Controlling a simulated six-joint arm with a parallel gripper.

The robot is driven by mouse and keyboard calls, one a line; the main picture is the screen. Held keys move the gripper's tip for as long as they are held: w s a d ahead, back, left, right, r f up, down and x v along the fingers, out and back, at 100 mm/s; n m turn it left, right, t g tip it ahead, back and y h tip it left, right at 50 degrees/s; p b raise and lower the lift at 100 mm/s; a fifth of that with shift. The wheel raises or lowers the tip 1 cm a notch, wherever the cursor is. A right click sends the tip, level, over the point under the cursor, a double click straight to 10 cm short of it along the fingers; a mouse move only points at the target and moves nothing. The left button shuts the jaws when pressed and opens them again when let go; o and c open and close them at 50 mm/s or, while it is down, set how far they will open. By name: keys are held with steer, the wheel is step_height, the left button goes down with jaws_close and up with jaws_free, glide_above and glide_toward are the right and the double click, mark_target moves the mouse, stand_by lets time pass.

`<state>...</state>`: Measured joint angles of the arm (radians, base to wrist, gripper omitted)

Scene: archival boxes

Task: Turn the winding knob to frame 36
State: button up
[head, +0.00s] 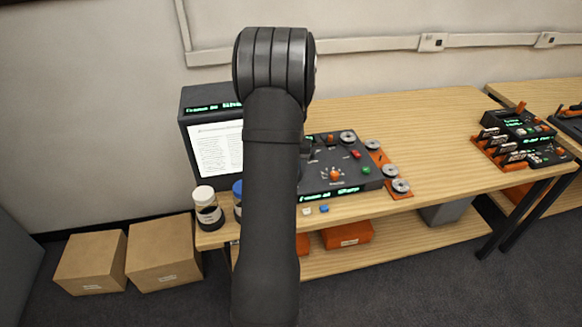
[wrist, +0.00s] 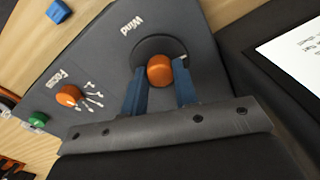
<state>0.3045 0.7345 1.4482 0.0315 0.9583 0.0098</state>
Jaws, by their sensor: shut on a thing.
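The orange winding knob (wrist: 159,70) sits in a dark round recess beside the word "Wind" on the grey control panel (wrist: 110,75). My gripper (wrist: 160,74) has its two blue fingers on either side of this knob, shut on it. In the head view my arm covers the knob and most of the gripper. The panel also shows there (head: 318,172), with a green lit display (head: 335,193) on its front edge. Its text is too small to read.
An orange focus knob (wrist: 68,95) and a green button (wrist: 38,119) are on the same panel. A lit reader screen (head: 215,150) stands left of my arm. A jar (head: 207,208) is at the table's left front. Silver reels (head: 391,171) lie right of the panel.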

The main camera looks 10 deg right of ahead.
steer(key=m, duration=0.5)
steer(key=shift+m, duration=0.3)
stand_by(0.5)
steer(key=o, duration=1)
steer(key=r, duration=1.7)
steer(key=shift+s+d+r, duration=0.1)
steer(key=shift+s+r, duration=0.1)
steer(key=shift+f, duration=0.15)
steer(key=f, duration=1.7)
steer(key=shift+w+f, duration=0.1)
steer(key=shift+w, duration=0.1)
